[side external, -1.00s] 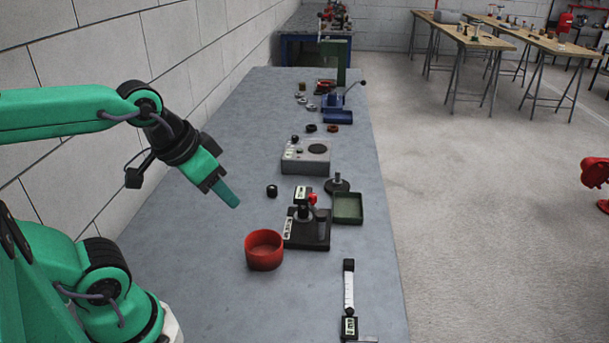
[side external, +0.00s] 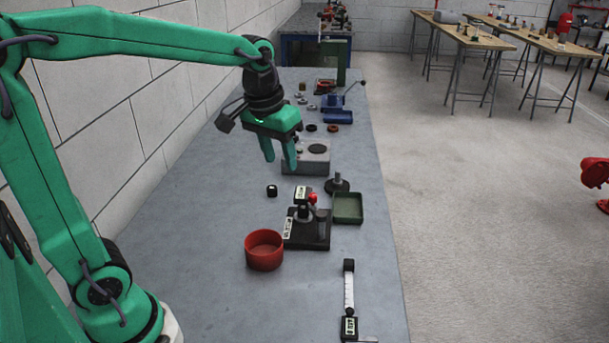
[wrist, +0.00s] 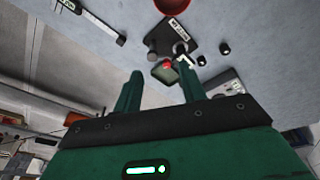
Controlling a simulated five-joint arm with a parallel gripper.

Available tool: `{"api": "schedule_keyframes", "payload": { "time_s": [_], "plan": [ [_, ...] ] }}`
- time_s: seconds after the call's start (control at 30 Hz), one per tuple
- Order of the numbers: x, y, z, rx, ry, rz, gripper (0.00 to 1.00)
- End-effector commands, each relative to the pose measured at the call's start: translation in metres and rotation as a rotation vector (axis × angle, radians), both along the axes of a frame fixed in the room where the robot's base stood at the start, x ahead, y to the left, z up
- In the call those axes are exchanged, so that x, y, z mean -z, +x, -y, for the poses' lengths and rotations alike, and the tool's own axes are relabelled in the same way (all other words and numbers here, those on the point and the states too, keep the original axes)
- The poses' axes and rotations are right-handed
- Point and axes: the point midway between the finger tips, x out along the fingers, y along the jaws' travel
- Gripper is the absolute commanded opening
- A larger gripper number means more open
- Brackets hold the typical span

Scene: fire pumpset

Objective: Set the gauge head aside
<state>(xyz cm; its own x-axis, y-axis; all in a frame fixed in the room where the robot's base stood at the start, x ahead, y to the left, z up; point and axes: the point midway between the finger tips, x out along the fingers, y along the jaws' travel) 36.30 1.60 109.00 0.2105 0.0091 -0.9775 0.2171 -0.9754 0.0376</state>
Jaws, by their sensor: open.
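The gauge head (side external: 302,194) appears to be the small dark unit with a pale display on top of a black stand (side external: 320,236). A red knob (side external: 312,199) sits at its right side. In the wrist view the stand (wrist: 172,38) is at upper middle, with the red knob (wrist: 167,65) below it. My gripper (side external: 279,162) is open and empty, fingers pointing down, above the table behind and left of the gauge head. In the wrist view both green fingers (wrist: 160,72) are spread apart.
A red bowl (side external: 264,262) stands left of the stand, a green tray (side external: 348,207) right. A small black cylinder (side external: 271,190), a grey box (side external: 306,167) and a digital caliper (side external: 348,295) lie around. The table's left part (side external: 200,240) is clear.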

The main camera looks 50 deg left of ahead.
Motion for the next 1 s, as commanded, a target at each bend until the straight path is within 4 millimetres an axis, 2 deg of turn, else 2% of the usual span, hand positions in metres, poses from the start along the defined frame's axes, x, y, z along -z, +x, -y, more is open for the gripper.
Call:
{"api": "schedule_keyframes", "payload": {
  "time_s": [0.2, 0.5, 0.7, 1.0],
  "plan": [
    [0.018, 0.041, -0.007, -0.059, -0.012, -0.078, 0.41],
    [0.051, 0.088, -0.016, -0.136, -0.023, -0.172, 0.41],
    [0.066, 0.104, -0.02, -0.164, -0.026, -0.205, 0.41],
    [0.069, 0.107, -0.02, -0.17, -0.027, -0.212, 0.41]
  ]
}}
